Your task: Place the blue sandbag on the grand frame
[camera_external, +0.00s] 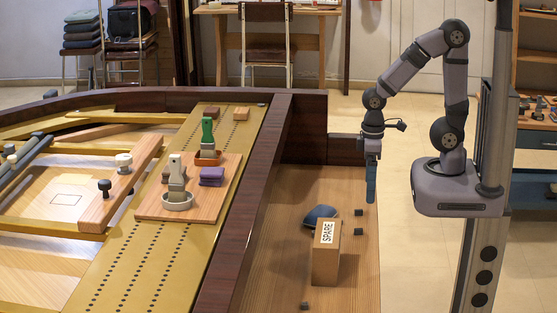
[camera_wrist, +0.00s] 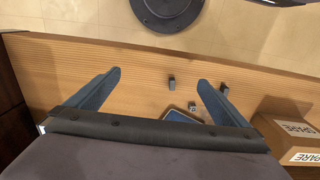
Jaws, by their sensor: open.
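The blue sandbag (camera_external: 320,213) lies on the wooden key bed (camera_external: 275,260), just behind the box marked SPARE, which hides part of it. In the wrist view a sliver of the sandbag (camera_wrist: 180,116) shows beyond my gripper's dark edge; the rest is hidden. My gripper (camera_external: 370,195) points down above the right edge of the key bed, to the right of the sandbag and apart from it. The gold grand frame (camera_external: 135,252) is at the left, beyond the dark rim.
The cardboard SPARE box (camera_external: 325,265) stands close to the sandbag. Small dark blocks (camera_external: 358,232) lie on the key bed. The raised dark rim (camera_external: 245,200) separates bed and frame.

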